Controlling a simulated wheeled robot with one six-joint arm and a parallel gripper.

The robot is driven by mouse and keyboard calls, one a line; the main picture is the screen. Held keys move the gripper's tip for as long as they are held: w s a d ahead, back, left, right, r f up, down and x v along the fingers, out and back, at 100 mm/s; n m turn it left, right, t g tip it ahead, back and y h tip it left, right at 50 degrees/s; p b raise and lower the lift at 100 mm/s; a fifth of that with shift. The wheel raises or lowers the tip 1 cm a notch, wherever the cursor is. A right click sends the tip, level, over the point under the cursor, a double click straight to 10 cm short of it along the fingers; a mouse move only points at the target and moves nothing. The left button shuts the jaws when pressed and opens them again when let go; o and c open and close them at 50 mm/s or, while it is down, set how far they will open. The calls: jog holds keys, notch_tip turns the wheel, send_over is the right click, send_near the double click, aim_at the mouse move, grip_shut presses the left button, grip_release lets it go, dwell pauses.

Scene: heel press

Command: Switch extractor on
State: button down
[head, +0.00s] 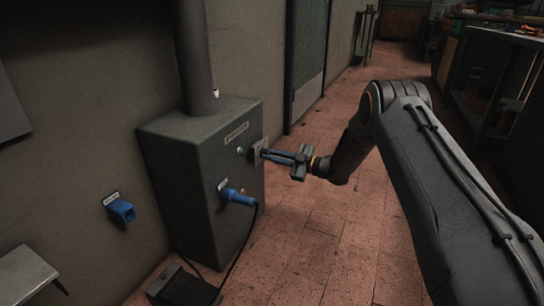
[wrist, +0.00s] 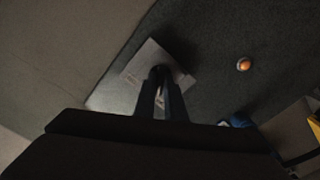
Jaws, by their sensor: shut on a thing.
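The extractor (head: 190,150) is a dark grey cabinet against the wall, with a round duct rising from its top. A small metal switch plate (head: 257,152) sits on its front at the right edge; it also shows in the wrist view (wrist: 120,92). My gripper (head: 266,154) reaches it from the right, and its blue fingers are shut on a dark switch handle (wrist: 160,72) at the plate. The fingers partly hide the handle, so its exact position is unclear. A small lamp (head: 240,150) sits left of the plate; in the wrist view a lamp (wrist: 243,64) looks orange.
A blue plug (head: 236,196) with a black cable sits in the cabinet's front. A blue socket (head: 121,210) is on the wall to the left. A dark box (head: 185,287) stands on the floor below. The tiled floor (head: 325,225) right of the cabinet is clear.

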jog(key=m+p, duration=0.2)
jog(key=m, duration=1.1)
jog(key=shift+m, duration=0.4)
jog(key=shift+f, duration=0.1)
dwell(0.4)
jog(key=c, duration=1.8)
grip_release()
jog(key=shift+p+v, duration=1.35)
jog(key=shift+v, duration=2.55)
